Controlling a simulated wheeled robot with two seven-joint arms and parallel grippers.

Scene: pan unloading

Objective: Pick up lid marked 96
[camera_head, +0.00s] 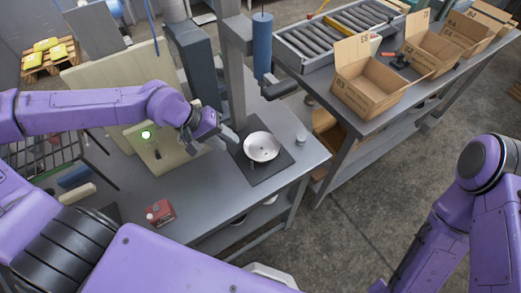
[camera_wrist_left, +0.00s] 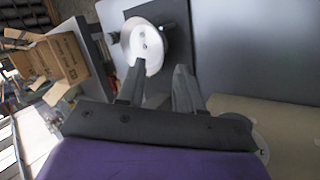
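A round white dish-like piece (camera_head: 261,147) with a small dark mark at its middle sits on a dark square mat on the grey bench. I cannot read a 96 on it or tell for sure whether it is the lid or a pan. In the left wrist view the round white piece (camera_wrist_left: 133,40) lies just beyond my fingertips. My left gripper (camera_head: 232,140) is at its left edge in the head view. In the left wrist view the gripper (camera_wrist_left: 160,72) has its two fingers apart, with nothing seen held between them. My right gripper is out of sight.
A grey post stands behind the mat (camera_head: 278,168). A red box (camera_head: 160,213) lies at the bench's front left. Open cardboard boxes (camera_head: 366,85) and a roller conveyor (camera_head: 335,38) occupy the right bench. A grey disc edge (camera_wrist_left: 250,135) shows beside my left gripper.

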